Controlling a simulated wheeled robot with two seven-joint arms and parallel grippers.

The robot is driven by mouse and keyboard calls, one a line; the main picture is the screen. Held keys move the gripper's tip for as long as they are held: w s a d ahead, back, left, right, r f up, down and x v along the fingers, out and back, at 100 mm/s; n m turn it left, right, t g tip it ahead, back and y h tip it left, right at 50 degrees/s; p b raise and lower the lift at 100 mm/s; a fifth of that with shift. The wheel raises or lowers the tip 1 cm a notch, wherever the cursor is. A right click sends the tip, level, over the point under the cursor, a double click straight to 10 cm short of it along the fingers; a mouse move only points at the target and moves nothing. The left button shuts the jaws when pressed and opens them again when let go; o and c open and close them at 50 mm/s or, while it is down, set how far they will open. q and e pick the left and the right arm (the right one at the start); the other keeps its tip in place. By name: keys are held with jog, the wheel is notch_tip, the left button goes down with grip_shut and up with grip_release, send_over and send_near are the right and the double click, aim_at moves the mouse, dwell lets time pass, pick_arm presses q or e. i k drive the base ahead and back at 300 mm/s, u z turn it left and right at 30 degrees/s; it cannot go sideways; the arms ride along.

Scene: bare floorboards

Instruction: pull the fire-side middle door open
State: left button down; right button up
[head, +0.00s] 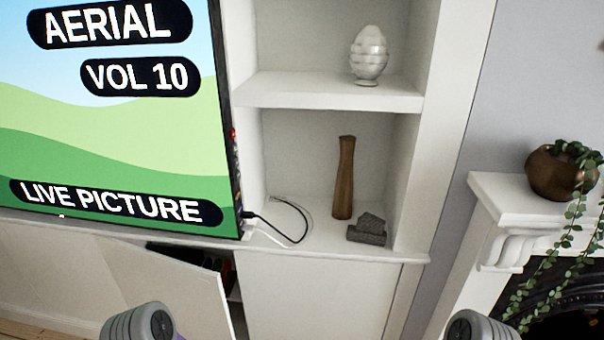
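A white low cupboard runs under the television. One cupboard door (175,284) stands partly open. Its right edge is swung out from the front, and a dark gap with some things inside shows behind its top and right edge. To its right, nearest the fireplace, a flat white door (315,295) looks closed. The part-open door appears to be the fire-side middle one, but the whole row is not in view. Its lower part and any handle are hidden or out of frame. Neither gripper shows; only rounded grey parts of my arms are at the bottom edge.
The television (110,130) stands on the cupboard top, with a black cable (290,238) beside it. A brown vase (344,180) and grey blocks (368,229) are on the lower shelf, a pale egg-shaped ornament (369,56) above. The mantelpiece (510,200) with a potted plant (560,173) is at the right.

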aim_at(142, 276)
jog(key=z, duration=0.15)
jog(key=k, duration=0.4)
jog(key=u, duration=1.2)
jog(key=i, duration=1.25)
jog(key=z, duration=0.05)
